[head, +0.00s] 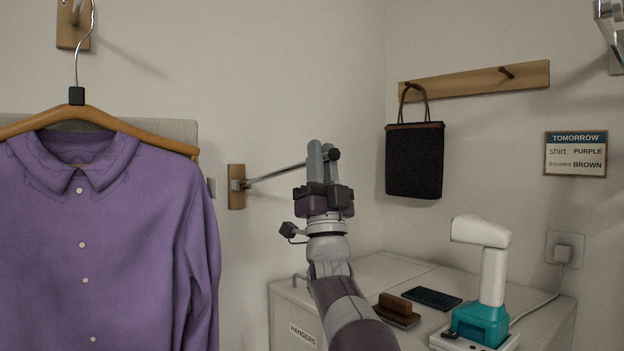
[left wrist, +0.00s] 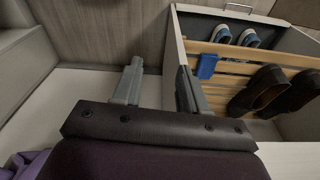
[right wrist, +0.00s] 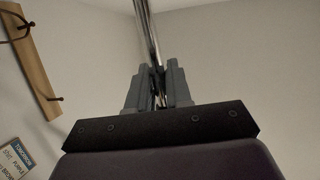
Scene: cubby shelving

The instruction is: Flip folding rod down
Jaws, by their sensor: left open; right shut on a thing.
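The folding rod (head: 275,174) is a thin metal bar that sticks out from a wooden wall mount (head: 237,187) and rises slightly to the right. A dark knob (head: 334,155) shows at its far end. My right gripper (head: 319,160) is shut on the rod near that knob. In the right wrist view the shiny rod (right wrist: 149,35) runs up from between the fingers of the right gripper (right wrist: 157,85). My left gripper (left wrist: 157,80) shows only in the left wrist view, open and empty, with its fingers apart.
A purple shirt (head: 110,240) hangs on a wooden hanger at left. A black bag (head: 415,160) hangs from a peg rail. A white cabinet below carries a teal-and-white device (head: 480,322), a brush and a phone. An open shoe drawer (left wrist: 280,60) is near the left gripper.

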